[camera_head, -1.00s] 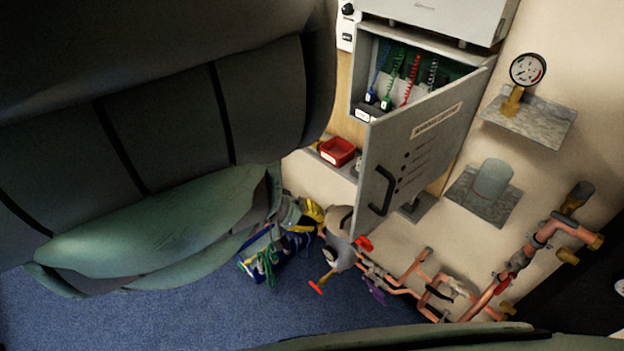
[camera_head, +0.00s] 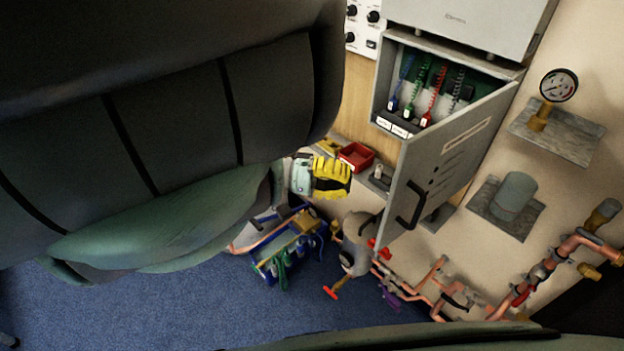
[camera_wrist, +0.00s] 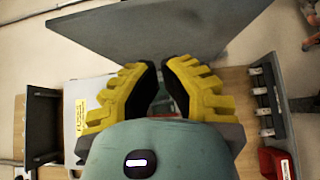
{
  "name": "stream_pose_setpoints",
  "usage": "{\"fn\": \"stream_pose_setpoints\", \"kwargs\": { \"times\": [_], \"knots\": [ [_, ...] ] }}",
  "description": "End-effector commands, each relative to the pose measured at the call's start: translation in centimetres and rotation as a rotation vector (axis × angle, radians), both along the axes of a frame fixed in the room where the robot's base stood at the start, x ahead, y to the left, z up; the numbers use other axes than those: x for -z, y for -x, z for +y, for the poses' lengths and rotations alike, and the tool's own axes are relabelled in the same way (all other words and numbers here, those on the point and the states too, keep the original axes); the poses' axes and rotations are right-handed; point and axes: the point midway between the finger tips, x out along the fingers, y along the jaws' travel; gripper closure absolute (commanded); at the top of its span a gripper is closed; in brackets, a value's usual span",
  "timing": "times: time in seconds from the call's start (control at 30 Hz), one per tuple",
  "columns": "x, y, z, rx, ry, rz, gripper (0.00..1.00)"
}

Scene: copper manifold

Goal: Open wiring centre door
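The wiring centre is a grey cabinet (camera_head: 386,85) in the upper right of the head view. Its grey door (camera_head: 446,150) stands swung wide out, with a black handle (camera_head: 410,206) near its free edge. Coiled blue, green, red and grey leads show inside. My gripper (camera_head: 335,178), with yellow fingers, is left of the door and clear of it, below the cabinet. In the wrist view the fingers (camera_wrist: 161,66) lean together with tips nearly meeting and nothing held. A dark grey panel (camera_wrist: 155,28), seemingly the door, lies beyond them.
A red tray (camera_head: 356,156) sits on the bench beside my gripper; it also shows in the wrist view (camera_wrist: 276,163). A blue tool carrier (camera_head: 284,262) and copper pipework (camera_head: 440,285) are below. A gauge (camera_head: 558,86) and grey cylinder (camera_head: 513,192) are on shelves at right.

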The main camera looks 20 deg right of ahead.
Motion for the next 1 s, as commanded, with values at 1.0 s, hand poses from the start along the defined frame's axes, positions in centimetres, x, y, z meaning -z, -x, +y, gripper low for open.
{"fn": "stream_pose_setpoints", "kwargs": {
  "times": [1.0],
  "knots": [
    [0.0, 5.9, -4.5, 0.005, -0.002, -0.001, 1.0]
  ]
}}
